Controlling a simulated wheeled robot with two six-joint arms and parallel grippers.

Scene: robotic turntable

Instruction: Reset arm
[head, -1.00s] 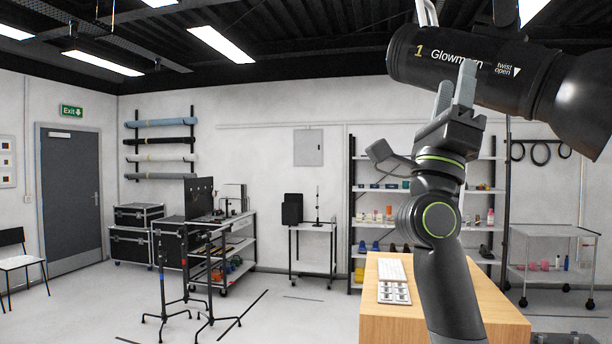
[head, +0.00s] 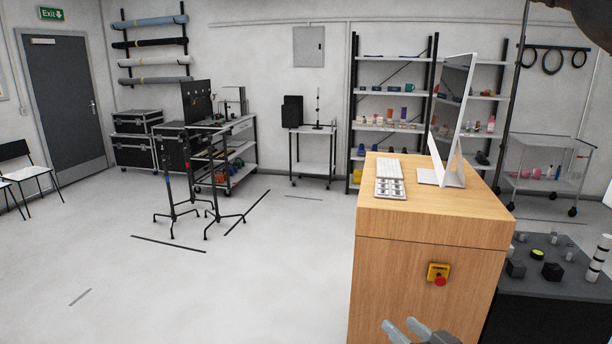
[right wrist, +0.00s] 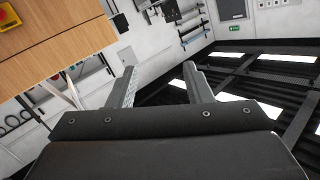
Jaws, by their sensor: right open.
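My right gripper (head: 402,330) shows at the bottom edge of the head view, low in front of the wooden cabinet (head: 425,290). Only its fingers and a little of its body are in the picture. In the right wrist view the two fingers of my right gripper (right wrist: 160,75) are spread apart with nothing between them. The wooden cabinet fills the upper left of that view, apart from the fingers. My left gripper is not in view.
A yellow box with a red button (head: 439,274) is on the cabinet front. Open floor lies left of the cabinet.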

